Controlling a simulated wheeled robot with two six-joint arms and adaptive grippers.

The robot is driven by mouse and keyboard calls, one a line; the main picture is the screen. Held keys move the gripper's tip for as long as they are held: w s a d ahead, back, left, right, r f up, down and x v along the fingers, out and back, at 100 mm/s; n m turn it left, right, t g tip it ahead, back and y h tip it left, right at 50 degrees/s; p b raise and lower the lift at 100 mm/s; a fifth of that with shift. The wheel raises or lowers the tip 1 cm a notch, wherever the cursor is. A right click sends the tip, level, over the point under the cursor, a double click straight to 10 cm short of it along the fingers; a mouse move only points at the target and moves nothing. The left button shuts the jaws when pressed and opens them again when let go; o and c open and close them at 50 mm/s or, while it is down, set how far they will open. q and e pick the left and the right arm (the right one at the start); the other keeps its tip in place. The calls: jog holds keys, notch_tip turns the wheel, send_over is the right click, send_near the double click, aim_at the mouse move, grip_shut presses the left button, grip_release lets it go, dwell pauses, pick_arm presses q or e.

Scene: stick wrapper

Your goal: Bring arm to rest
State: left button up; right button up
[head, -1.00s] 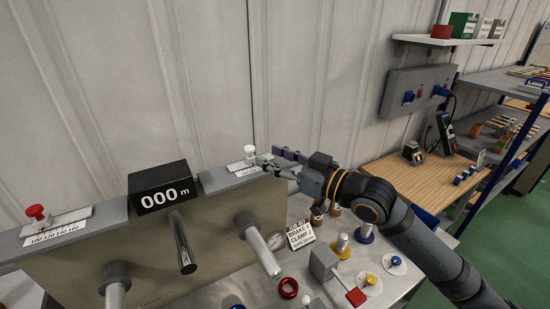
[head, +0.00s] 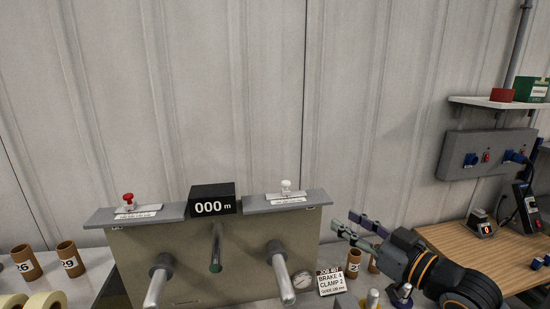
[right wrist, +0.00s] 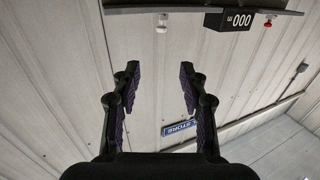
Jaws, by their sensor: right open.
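My right gripper (head: 362,230) is open and empty in the head view, right of the machine panel (head: 200,262) and above the bench. In the right wrist view its two fingers (right wrist: 157,90) stand apart with only wall between them. The panel carries a black display (head: 212,200) reading 000 m. A white knob (head: 286,187) stands on its right ledge and a red knob (head: 128,200) on its left ledge. The gripper is apart from the white knob. My left gripper is not in view.
Metal rods (head: 281,272) stick out of the panel's front. A job card (head: 330,282) and a gauge (head: 302,280) are at its right. Cardboard tubes (head: 70,259) stand at left. A wooden bench (head: 450,246), a grey socket box (head: 485,155) and a shelf (head: 497,103) are at right.

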jog(key=s+d+f+m+g+h, duration=0.2)
jog(key=s+f+g+h, duration=0.15)
jog(key=f, duration=0.95)
jog(key=s+d+f+m+g+h, duration=0.25)
jog(key=s+f+h, duration=0.2)
jog(key=f, duration=0.85)
jog(key=s+d+f+m+g+h, duration=0.1)
jog(key=s+f+g, duration=0.25)
jog(key=s, duration=0.35)
jog(key=s+d+f+g+h, duration=0.1)
jog(key=s+d+f+g, duration=0.1)
jog(key=s+f, duration=0.35)
notch_tip(320, 180, down, 29)
jog(key=s+d+g+b, duration=0.1)
jog(key=s+d+b, duration=0.2)
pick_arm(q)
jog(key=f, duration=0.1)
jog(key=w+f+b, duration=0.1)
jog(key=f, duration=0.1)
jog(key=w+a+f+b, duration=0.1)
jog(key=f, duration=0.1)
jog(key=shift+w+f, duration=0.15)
pick_arm(e)
jog(key=s+f+g, duration=0.1)
jog(key=s+f, duration=1.7)
jog(key=f, duration=0.1)
jog(key=shift+s+d+m, duration=0.2)
jog(key=shift+d+m, duration=0.15)
